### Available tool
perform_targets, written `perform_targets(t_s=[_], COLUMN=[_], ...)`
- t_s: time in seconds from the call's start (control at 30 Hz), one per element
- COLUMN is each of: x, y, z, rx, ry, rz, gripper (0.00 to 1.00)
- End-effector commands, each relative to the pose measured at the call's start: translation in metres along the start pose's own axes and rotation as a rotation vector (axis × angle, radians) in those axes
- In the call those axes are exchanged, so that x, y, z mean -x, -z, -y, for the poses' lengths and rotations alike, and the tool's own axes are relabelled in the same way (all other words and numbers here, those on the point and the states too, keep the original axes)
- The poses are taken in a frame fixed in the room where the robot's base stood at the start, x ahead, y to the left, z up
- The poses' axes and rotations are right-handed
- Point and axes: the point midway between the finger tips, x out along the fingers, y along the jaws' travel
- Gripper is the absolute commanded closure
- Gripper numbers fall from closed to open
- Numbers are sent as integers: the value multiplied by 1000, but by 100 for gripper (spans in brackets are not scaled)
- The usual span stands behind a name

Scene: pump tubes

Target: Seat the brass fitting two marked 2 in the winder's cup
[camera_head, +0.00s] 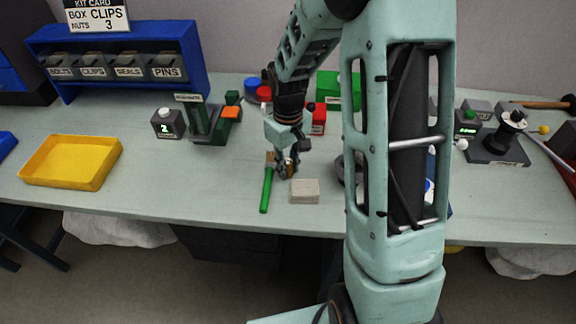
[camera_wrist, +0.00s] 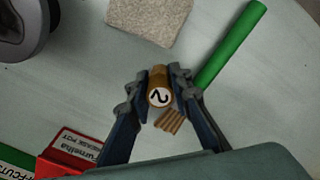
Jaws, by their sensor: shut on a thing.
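The brass fitting marked 2 (camera_wrist: 161,88) is between the two fingers of my gripper (camera_wrist: 160,94), its numbered end facing the wrist camera. In the head view my gripper (camera_head: 287,170) is low over the middle of the bench, and the fitting (camera_head: 293,163) shows only in part. I cannot tell whether the fitting touches the bench. A device with a black spool on a dark base (camera_head: 497,146), which looks like the winder, stands at the right of the bench, apart from my gripper. I cannot make out its cup.
A green-handled brush (camera_head: 266,188) lies just left of my gripper, a pale block (camera_head: 304,191) just right. A red grease pot box (camera_wrist: 70,150) and a dark round thing (camera_wrist: 22,28) are nearby. A yellow tray (camera_head: 70,162) is far left. My arm hides part of the right side.

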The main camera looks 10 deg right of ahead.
Motion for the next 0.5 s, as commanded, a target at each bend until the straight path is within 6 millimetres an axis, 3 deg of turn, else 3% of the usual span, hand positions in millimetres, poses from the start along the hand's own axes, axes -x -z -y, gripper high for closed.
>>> perform_targets(t_s=[0.3, 0.33, 0.5], x=[-4, -3, -2], y=[0, 0, 0], z=[0, 0, 0], rx=[0, 0, -1], ry=[-1, -1, 0], rz=[-2, -2, -1], gripper=[100, 79, 63])
